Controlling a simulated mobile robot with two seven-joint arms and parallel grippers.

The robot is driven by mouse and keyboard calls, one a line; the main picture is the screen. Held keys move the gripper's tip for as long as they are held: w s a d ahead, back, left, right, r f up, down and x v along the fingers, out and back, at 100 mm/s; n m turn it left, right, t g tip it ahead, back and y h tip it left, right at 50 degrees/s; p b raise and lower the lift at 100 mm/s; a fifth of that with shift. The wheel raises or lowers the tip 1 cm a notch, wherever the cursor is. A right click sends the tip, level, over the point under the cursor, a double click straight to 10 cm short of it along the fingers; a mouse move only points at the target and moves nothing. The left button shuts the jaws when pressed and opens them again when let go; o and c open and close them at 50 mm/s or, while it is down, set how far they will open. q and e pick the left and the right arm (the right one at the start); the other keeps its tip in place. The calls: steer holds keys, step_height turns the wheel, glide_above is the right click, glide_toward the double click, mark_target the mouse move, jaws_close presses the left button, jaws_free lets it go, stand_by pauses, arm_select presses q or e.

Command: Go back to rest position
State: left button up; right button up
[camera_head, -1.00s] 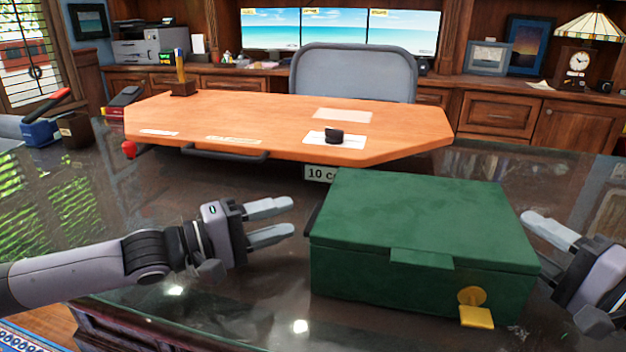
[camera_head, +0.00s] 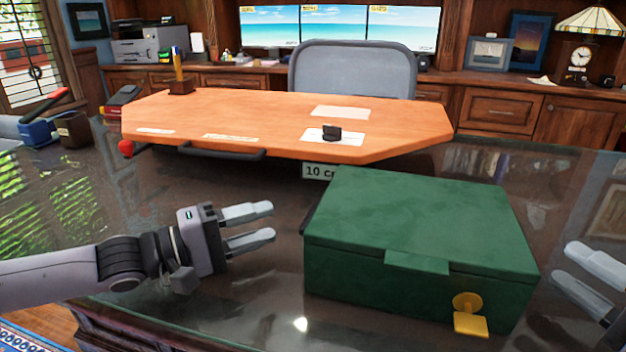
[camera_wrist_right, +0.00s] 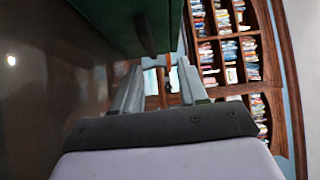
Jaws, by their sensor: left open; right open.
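My left gripper (camera_head: 272,222) is open and empty over the dark glossy table, left of a green box (camera_head: 420,222) and apart from it. My right gripper (camera_head: 588,267) is open at the right edge of the head view, to the right of the box and apart from it. It also shows in the right wrist view (camera_wrist_right: 158,72), with nothing between its fingers. The box is closed, with a yellow latch (camera_head: 469,314) on its front. In the right wrist view the green box (camera_wrist_right: 110,25) shows at the top left with a dark handle on its side.
An orange-brown board (camera_head: 270,118) with a dark front handle lies behind the box. A small black item (camera_head: 331,132) sits on it. A blue container (camera_head: 38,132) is at far left. A grey chair (camera_head: 352,70) stands behind. The table (camera_head: 230,290) is bare around my left gripper.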

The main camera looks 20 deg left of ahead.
arm_select(q)
steer(key=shift+r, duration=0.1)
arm_select(e)
steer(key=shift+s+d+r, duration=0.35)
steer(key=shift+s+d, duration=0.05)
steer(key=shift+s, duration=0.1)
arm_select(q)
steer(key=shift+r, duration=0.1)
arm_select(e)
steer(key=shift+r, duration=0.1)
